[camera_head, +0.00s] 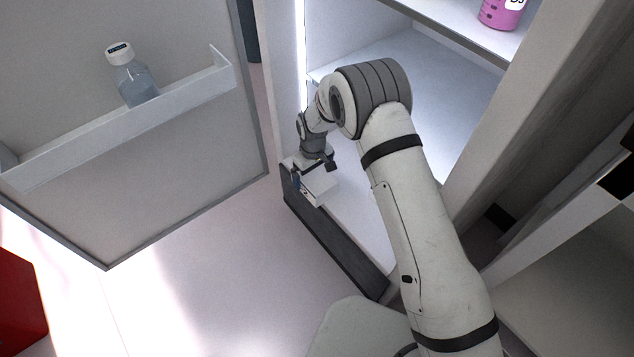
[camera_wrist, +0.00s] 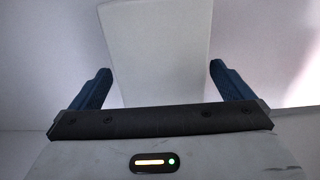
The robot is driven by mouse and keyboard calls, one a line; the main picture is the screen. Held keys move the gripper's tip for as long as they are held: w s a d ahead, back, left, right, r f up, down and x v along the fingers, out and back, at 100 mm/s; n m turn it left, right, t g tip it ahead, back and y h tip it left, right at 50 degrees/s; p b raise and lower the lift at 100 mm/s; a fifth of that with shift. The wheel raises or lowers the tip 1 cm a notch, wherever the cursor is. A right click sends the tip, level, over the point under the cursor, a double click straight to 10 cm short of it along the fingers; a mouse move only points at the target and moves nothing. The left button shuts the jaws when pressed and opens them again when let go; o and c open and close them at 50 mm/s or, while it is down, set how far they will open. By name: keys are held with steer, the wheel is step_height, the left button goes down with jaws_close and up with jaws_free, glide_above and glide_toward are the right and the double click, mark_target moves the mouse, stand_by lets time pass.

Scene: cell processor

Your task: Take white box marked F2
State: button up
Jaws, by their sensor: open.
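A small white box (camera_head: 318,189) sits at the front edge of the fridge's lowest shelf in the head view. Dark marking shows on its front face, but I cannot read it surely. My gripper (camera_head: 306,180) is at the box, pointing down, and partly covers it. In the wrist view the white box (camera_wrist: 160,45) fills the middle, between the two blue fingers of my gripper (camera_wrist: 160,88). The fingers are open, with a gap on each side of the box. The box's lower end is hidden behind the gripper's dark bar.
The fridge door (camera_head: 200,175) stands open at left, with a bottle (camera_head: 132,80) in its door rack (camera_head: 130,128). A pink container (camera_head: 502,12) stands on an upper shelf (camera_head: 465,30). A fridge side wall is close to the left of my gripper. A red object (camera_head: 18,300) is at lower left.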

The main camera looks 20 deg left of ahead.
mark_target(314, 174)
step_height(314, 174, down, 3)
steer(key=shift+d+b, duration=0.1)
steer(key=shift+b, duration=0.2)
steer(key=shift+s, duration=0.1)
steer(key=c, duration=0.9)
